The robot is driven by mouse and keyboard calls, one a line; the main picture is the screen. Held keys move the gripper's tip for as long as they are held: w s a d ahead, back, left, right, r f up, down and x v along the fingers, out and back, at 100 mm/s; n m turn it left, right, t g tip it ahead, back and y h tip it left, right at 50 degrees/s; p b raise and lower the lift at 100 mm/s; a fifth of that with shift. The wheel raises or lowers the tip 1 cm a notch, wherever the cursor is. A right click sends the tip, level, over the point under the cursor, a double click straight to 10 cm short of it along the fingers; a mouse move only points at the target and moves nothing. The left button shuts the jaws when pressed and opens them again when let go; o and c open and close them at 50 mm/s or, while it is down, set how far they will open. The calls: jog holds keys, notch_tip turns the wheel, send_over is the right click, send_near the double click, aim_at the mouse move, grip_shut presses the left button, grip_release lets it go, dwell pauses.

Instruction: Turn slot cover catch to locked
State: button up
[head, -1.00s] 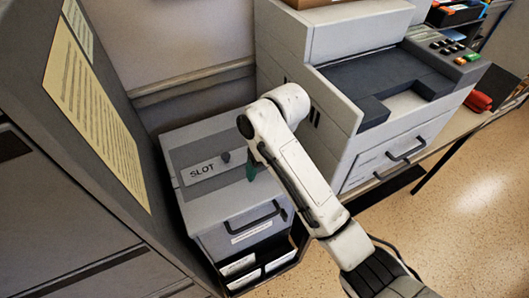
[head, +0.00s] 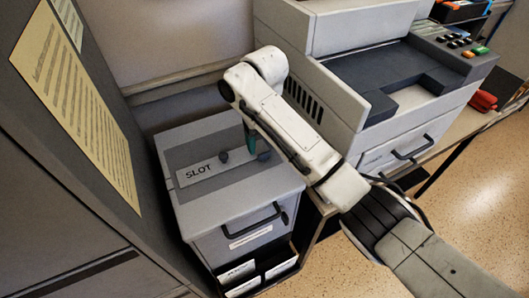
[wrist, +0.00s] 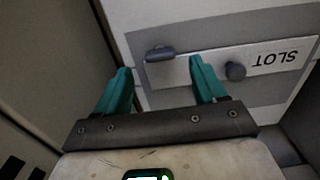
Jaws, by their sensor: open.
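The slot cover (head: 205,180) is a light plate marked SLOT on the grey box top; it also shows upside down in the wrist view (wrist: 202,66). A round dark knob (wrist: 235,71) sits beside the label; the head view shows it too (head: 223,156). A small dark elongated piece (wrist: 160,53), seemingly the catch, lies across the plate's other end; the head view shows it (head: 263,156) close by my gripper. My gripper (wrist: 160,82) has two teal fingers spread apart with nothing between them. The catch appears just beyond the gap between the fingertips. Contact cannot be told.
A tall grey cabinet (head: 60,180) with a yellow notice stands close on the left. A large grey machine (head: 335,80) stands on the right. The box front has a dark handle (head: 255,217) and trays below. Open floor lies at lower right.

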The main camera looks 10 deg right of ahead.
aim_at(264, 153)
jog(key=shift+f, duration=2.15)
jog(key=c, duration=1.1)
